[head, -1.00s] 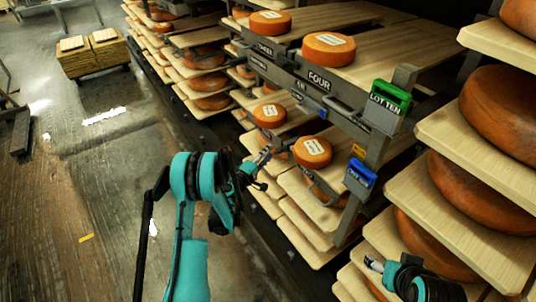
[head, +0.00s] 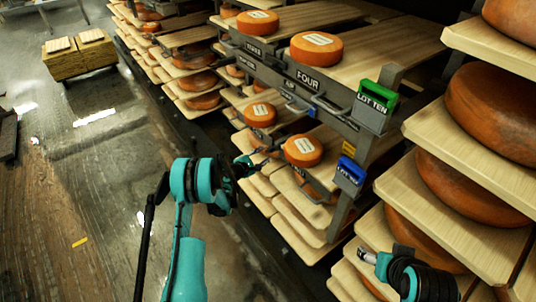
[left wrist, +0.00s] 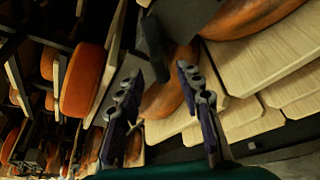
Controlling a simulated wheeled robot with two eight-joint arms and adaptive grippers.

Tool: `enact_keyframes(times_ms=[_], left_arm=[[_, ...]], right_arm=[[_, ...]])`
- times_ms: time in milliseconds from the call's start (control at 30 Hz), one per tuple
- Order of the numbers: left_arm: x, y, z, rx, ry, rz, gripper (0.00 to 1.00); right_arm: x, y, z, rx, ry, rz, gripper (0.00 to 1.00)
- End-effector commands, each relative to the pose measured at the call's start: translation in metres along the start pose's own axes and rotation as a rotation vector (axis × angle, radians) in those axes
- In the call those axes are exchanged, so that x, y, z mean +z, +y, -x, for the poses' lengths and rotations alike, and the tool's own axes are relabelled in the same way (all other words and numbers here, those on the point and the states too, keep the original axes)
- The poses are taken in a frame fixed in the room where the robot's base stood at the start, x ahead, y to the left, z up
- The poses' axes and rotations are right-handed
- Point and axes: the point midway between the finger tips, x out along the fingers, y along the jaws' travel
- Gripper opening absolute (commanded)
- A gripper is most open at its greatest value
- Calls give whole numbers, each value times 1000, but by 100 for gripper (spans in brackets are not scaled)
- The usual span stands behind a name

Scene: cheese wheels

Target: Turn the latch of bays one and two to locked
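The rack has an upper rail with a plate reading FOUR (head: 307,80) and a curved handle (head: 328,107) beside it. On the lower level, another curved handle (head: 312,188) sticks out below an orange cheese wheel (head: 303,150). I cannot read plates for bays one and two, nor tell a latch's position. My left gripper (head: 256,160) is in front of the lower level, left of that wheel. In the left wrist view its fingers (left wrist: 158,82) are apart with nothing clearly between them. My right gripper (head: 367,256) is low at the right; its fingers are too small to judge.
A green tag (head: 376,98) reading LOT TEN and a blue tag (head: 350,170) hang on the rack post. Boards with large wheels (head: 478,105) stand close at the right. A cart (head: 78,60) stands far left; the floor (head: 85,190) between is mostly open.

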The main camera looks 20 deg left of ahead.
Motion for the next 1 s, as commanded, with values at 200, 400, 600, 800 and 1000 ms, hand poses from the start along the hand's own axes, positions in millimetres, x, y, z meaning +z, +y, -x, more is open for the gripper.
enact_keyframes(times_ms=[200,400,600,800,1000], left_arm=[[-1,-2,-30,-1,-1,-1,36],[0,0,-37,1,0,-1,36],[0,0,-37,1,0,-1,28],[0,0,-37,1,0,-1,0],[0,0,-37,4,0,-9,0]], right_arm=[[7,0,-10,0,0,0,71],[7,0,-10,0,0,0,71],[7,0,-10,0,0,0,71],[7,0,-10,0,0,0,71],[7,0,-10,0,0,0,71]])
